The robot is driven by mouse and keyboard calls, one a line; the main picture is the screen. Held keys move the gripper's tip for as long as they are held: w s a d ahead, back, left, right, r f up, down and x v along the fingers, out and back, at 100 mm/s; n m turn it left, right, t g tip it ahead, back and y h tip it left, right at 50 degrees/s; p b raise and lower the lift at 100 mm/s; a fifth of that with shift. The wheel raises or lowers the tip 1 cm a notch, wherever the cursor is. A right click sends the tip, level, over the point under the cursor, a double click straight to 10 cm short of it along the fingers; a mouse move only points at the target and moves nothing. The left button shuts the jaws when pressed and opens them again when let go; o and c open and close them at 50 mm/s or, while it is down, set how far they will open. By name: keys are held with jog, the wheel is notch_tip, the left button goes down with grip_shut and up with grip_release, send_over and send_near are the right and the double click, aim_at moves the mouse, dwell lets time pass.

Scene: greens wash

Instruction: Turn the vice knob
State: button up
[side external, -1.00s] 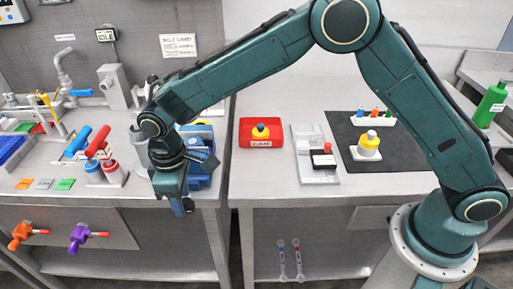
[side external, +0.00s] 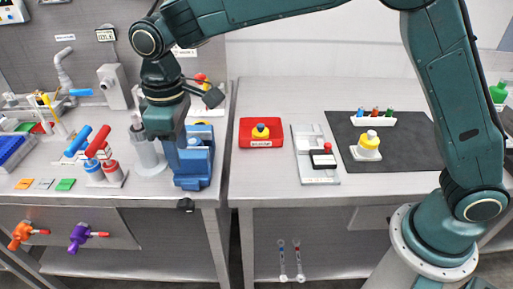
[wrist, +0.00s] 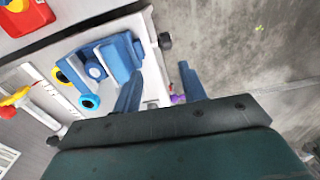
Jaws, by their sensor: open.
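The blue vice (side external: 192,168) stands at the front right corner of the left bench; it also shows left of my fingers in the wrist view (wrist: 118,58). A small dark knob (side external: 186,204) sticks out at its front, just beyond the bench edge, and it shows in the wrist view (wrist: 165,41). My gripper (side external: 180,142) is above the vice, its blue fingers hard to tell from the vice there. In the wrist view my gripper (wrist: 160,86) is open with two blue fingers apart, and the knob is beyond them, not between them.
A grey cylinder holder (side external: 148,155) stands close left of the vice. Red and blue handles (side external: 98,140) are farther left. An orange valve (side external: 20,236) and a purple valve (side external: 80,235) stick out below the bench. A red tray (side external: 246,140) sits across the gap.

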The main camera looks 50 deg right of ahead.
jog(key=s+d+r+m+t, duration=0.1)
jog(key=s+d+r, duration=0.2)
jog(key=d, duration=0.3)
jog(key=s+d+r+m, duration=0.2)
jog(key=s+d+r, duration=0.1)
jog(key=d+r, duration=0.3)
jog(key=shift+d+t+y, duration=0.3)
jog(key=shift+d+t, duration=0.1)
jog(key=shift+d, duration=0.3)
jog(key=shift+a, duration=0.1)
jog(key=n+g, duration=0.2)
jog(key=n, duration=0.1)
send_over(186, 201)
notch_tip(186, 201, down, 10)
jog(key=shift+f+h, duration=0.2)
jog(key=shift+h, duration=0.2)
notch_tip(186, 201, down, 14)
jog(key=shift+r, duration=0.1)
jog(key=shift+c, duration=0.2)
